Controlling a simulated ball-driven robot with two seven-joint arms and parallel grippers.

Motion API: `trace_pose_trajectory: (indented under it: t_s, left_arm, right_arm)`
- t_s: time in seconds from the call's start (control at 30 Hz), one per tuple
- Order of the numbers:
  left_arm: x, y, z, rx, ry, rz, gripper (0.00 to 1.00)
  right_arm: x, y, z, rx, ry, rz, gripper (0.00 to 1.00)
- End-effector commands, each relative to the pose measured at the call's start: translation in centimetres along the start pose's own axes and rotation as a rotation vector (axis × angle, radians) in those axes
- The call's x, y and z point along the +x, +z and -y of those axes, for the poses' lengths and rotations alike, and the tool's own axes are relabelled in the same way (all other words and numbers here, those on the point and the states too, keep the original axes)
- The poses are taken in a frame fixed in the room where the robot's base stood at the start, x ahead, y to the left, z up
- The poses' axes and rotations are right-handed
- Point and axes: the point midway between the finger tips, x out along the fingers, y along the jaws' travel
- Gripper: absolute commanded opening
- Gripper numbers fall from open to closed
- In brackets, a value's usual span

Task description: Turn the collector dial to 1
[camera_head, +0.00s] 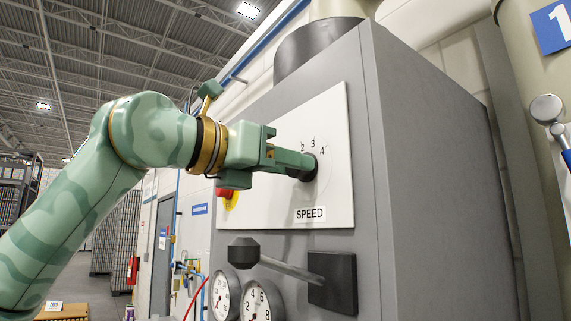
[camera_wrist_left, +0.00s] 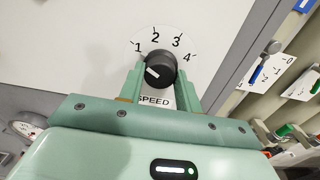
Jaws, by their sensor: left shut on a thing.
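The dial is a round black knob (camera_head: 308,168) on a white panel (camera_head: 270,205) labelled SPEED, on the front of a grey machine. In the left wrist view the knob (camera_wrist_left: 160,69) has the numbers 1 to 4 in an arc around its upper side. Its white mark points to the lower left, below the 1. My left gripper (camera_head: 303,164) reaches the knob from the left and is shut on it. In the left wrist view its two green fingers (camera_wrist_left: 160,84) stand on either side of the knob. My right gripper is in neither view.
A black-ended lever (camera_head: 280,265) sticks out below the panel, near two round gauges (camera_head: 262,303). A red button (camera_head: 224,193) sits at the panel's left, beside my gripper. Another lever with a round knob (camera_head: 546,108) stands at the far right.

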Motion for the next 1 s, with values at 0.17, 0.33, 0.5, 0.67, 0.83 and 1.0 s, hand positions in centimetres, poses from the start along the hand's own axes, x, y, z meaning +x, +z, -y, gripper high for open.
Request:
trace_pose_trajectory:
  t_s: [0.17, 0.33, 0.5, 0.67, 0.83, 1.0]
  left_arm:
    - [0.0, 0.0, 0.0, -0.001, 0.001, 0.0, 0.53]
    - [0.0, 0.0, 0.0, 0.0, 0.0, 0.0, 0.56]
    - [0.0, 0.0, 0.0, 0.0, 0.0, 0.0, 0.56]
    - [-0.4, 0.0, 0.0, 0.001, 0.001, 0.001, 0.56]
    - [-3.2, -0.2, -0.1, 0.003, 0.004, 0.004, 0.56]
    - [-7.9, -0.3, -0.2, 0.002, 0.005, 0.004, 0.56]
  right_arm:
    - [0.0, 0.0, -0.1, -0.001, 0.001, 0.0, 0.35]
    - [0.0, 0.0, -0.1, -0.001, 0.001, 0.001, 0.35]
    - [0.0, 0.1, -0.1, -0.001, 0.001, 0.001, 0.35]
    - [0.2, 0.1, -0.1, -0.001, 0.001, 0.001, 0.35]
    - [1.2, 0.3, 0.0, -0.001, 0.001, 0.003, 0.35]
    - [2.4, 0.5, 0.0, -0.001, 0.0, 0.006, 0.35]
